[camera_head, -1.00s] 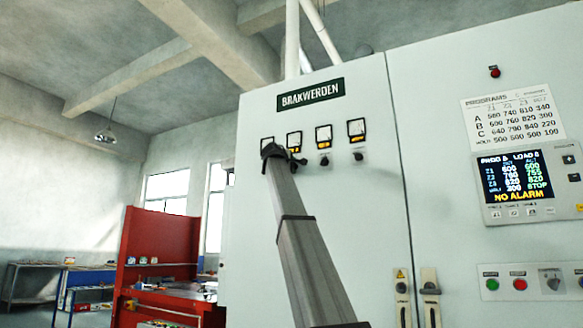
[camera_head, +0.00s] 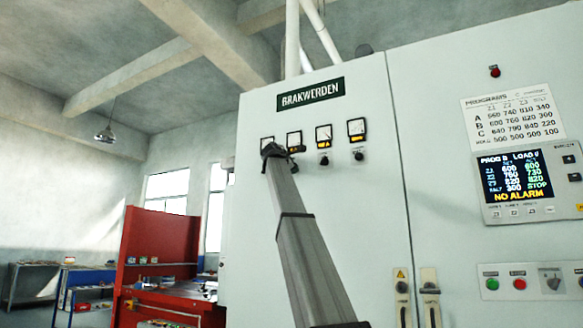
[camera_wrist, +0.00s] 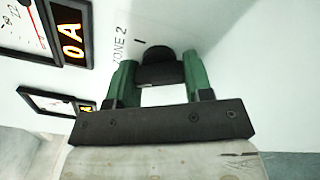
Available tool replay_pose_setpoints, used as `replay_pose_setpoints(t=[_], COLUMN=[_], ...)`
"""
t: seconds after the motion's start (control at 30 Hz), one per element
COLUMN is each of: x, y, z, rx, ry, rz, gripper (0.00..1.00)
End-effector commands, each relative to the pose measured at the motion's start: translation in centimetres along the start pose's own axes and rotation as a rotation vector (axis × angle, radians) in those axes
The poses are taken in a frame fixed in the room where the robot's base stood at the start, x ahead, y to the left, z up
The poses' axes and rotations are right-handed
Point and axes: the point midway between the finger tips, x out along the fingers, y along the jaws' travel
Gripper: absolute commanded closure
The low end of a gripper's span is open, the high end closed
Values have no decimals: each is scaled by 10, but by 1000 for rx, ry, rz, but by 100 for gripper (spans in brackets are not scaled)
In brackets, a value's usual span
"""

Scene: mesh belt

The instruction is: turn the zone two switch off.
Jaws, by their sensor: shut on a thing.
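The zone two switch is a small black knob (camera_wrist: 160,68) on the pale cabinet front, beside the printed words "ZONE 2" in the wrist view. My gripper (camera_wrist: 160,80) has its two green fingers on either side of the knob and is shut on it. In the head view my gripper (camera_head: 284,152) is at the row of knobs under the meters, and it hides the knob it holds. Part of a dark mark shows on the panel by the knob; which position the knob points to is hard to tell.
A meter (camera_wrist: 28,22) with a lit "0 A" readout is near my gripper. Two more knobs, one of them (camera_head: 359,156), are to the right. The control screen (camera_head: 516,174) reads "NO ALARM". A red workbench (camera_head: 158,240) stands at left.

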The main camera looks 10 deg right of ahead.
Motion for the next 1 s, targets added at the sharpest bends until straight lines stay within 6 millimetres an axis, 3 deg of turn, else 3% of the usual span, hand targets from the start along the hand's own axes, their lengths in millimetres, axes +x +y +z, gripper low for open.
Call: replay_pose_setpoints(t=[0.37,0.4,0.47,0.8,1.0], x=[0,0,0,-3,-28], y=[-1,-1,-1,-1,-2], z=[0,0,0,0,-1], rx=[-8,-8,-8,-6,-6], ry=[0,0,0,0,1], rz=[-1,-1,-1,0,1], gripper=[77,47,28,28,28])
